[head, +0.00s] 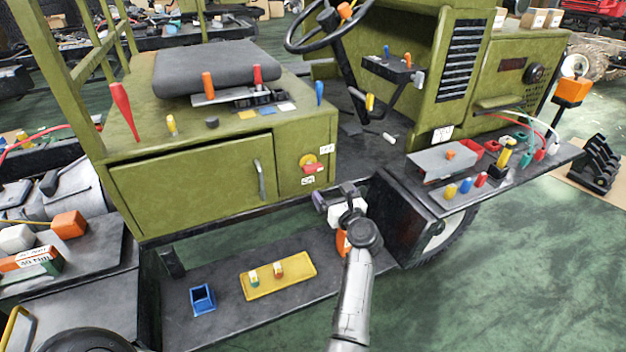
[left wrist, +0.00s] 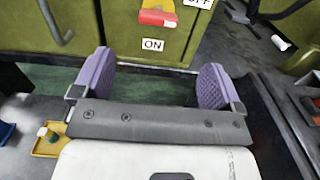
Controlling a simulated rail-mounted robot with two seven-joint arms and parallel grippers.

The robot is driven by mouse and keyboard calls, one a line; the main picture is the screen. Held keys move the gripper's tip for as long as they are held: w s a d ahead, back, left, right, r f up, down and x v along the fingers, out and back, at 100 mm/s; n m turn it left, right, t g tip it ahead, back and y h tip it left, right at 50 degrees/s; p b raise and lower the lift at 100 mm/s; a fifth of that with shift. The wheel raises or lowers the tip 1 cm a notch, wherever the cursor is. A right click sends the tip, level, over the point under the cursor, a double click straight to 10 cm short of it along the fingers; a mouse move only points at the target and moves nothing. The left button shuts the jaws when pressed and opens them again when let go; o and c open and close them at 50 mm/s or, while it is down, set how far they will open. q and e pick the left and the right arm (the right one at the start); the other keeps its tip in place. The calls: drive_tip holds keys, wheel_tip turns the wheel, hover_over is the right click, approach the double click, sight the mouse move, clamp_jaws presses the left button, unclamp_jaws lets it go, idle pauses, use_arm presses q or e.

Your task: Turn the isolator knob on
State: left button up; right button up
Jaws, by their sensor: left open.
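The isolator knob (head: 314,168) is a red handle on a yellow round plate, on the green cabinet's front face. Its handle lies roughly level. An OFF label (head: 327,149) is to its upper right and an ON label (head: 308,180) is below it. My right gripper is not in view.
The cabinet door handle (head: 260,180) is left of the knob. A low shelf below carries a yellow tray (head: 295,288) and a blue bin (head: 202,299). A step with a grey box and several loose parts is at the right. Green floor is free at the lower right.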

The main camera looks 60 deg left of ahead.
sight(315, 170)
use_arm(q)
drive_tip(key=a+b, duration=0.1)
drive_tip(key=a, duration=0.3)
drive_tip(key=w+a+b, duration=0.1)
drive_tip(key=a, duration=0.4)
drive_tip(key=w+a, duration=0.1)
drive_tip(key=a, duration=0.3)
drive_tip(key=shift+a+f+b, duration=0.25)
drive_tip(key=shift+a+b, duration=0.05)
drive_tip(key=shift+b, duration=0.1)
drive_tip(key=c, duration=0.9)
drive_tip(key=shift+c, duration=0.2)
